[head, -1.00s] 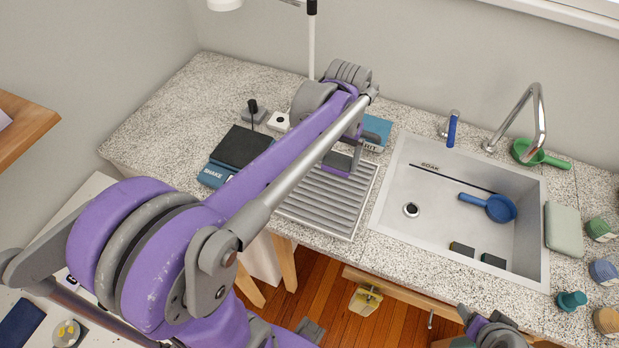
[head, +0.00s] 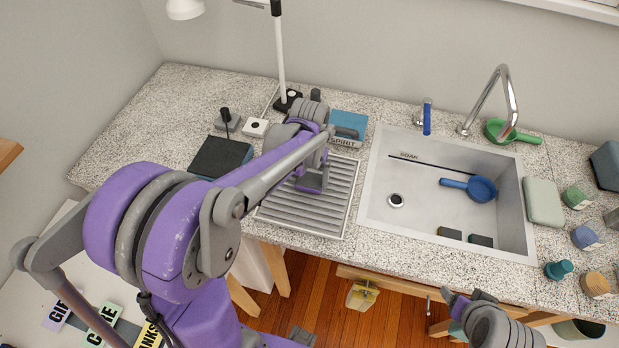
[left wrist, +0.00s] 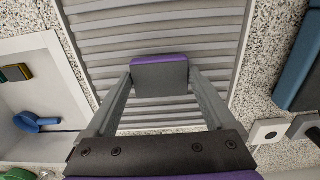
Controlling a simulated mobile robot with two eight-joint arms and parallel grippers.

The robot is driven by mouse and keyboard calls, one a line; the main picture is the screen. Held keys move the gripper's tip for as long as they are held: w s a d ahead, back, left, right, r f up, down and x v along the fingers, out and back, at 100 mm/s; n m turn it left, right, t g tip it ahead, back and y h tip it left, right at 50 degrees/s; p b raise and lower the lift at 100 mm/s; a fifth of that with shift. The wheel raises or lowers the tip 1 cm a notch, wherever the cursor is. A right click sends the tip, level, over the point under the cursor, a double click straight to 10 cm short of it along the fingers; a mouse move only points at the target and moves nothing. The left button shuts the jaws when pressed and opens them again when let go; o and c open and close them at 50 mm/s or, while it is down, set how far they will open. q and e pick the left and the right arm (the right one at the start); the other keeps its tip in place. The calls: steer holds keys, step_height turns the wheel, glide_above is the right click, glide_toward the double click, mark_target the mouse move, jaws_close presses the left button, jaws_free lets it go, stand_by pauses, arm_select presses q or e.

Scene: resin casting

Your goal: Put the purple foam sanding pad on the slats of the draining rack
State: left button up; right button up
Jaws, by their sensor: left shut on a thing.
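The draining rack (head: 335,215) is a grey slatted panel left of the sink. Its slats (left wrist: 165,20) also fill the middle of the left wrist view. My left gripper (head: 318,165) is over the upper middle of the rack, shut on the purple foam sanding pad (head: 312,182). In the left wrist view the pad (left wrist: 160,73) shows a dark grey face and a purple edge between the two fingertips. I cannot tell whether the pad touches the slats. My right gripper (head: 460,302) is at the bottom, right of centre, partly cut off; its jaws are unclear.
The sink (head: 415,215) holds a blue scoop (head: 480,189) and two small dark blocks. A teal SPIRIT box (head: 348,125) stands behind the rack. A dark-topped box (head: 222,157) is left of it. A lamp (head: 279,60) stands behind. The counter's left end is clear.

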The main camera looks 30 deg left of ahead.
mark_target(309, 181)
arm_select(q)
steer(key=shift+f, duration=0.25)
steer(key=shift+f, duration=0.15)
steer(key=o, duration=1)
steer(key=shift+r, duration=0.3)
step_height(309, 181, up, 11)
steer(key=s+d+f+m+t, duration=0.1)
steer(key=s+d+t, duration=0.1)
steer(key=s, duration=0.2)
steer(key=s+d+f+t, duration=0.2)
steer(key=s, duration=0.2)
steer(key=s+d+f+m+t+p, duration=0.1)
steer(key=s+d+t, duration=0.1)
steer(key=s, duration=0.3)
steer(key=shift+d+f+m, duration=0.3)
steer(key=shift+d+f, duration=0.05)
steer(key=shift+f, duration=0.05)
